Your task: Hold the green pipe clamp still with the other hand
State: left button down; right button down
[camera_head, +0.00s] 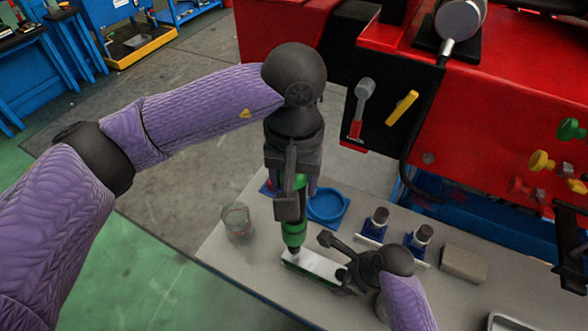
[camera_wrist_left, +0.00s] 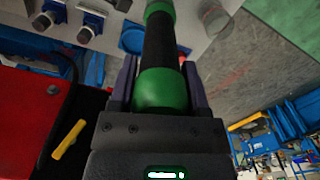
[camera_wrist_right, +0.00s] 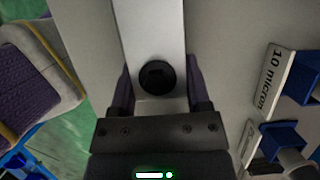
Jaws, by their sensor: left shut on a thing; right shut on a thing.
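My left gripper (camera_head: 289,195) is shut on an upright green-and-black cylindrical tool (camera_head: 294,232), which also shows in the left wrist view (camera_wrist_left: 160,90). The tool's lower end meets the left part of a pale flat bar with a green edge (camera_head: 318,266); whether they touch is unclear. The bar lies low over the bench and seems to be the green pipe clamp. My right gripper (camera_head: 348,264) is shut on the bar's right end. In the right wrist view the bar (camera_wrist_right: 153,35) runs between the fingers, with a dark round part (camera_wrist_right: 157,78) on it.
The grey bench (camera_head: 225,257) also holds a clear cup (camera_head: 236,222), a blue round dish (camera_head: 327,205), two blue-based dark fittings (camera_head: 375,226) and a grey-brown block (camera_head: 464,263). A red machine (camera_head: 490,110) stands behind. Bare bench lies left of the bar.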

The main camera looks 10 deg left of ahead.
pick_arm(q)
jog(key=shift+f, duration=0.1)
dwell(0.7)
jog(key=shift+m, duration=1.2)
jog(key=shift+f, duration=1.1)
dwell(2.5)
jog(key=shift+r, duration=2.6)
pick_arm(e)
grip_release()
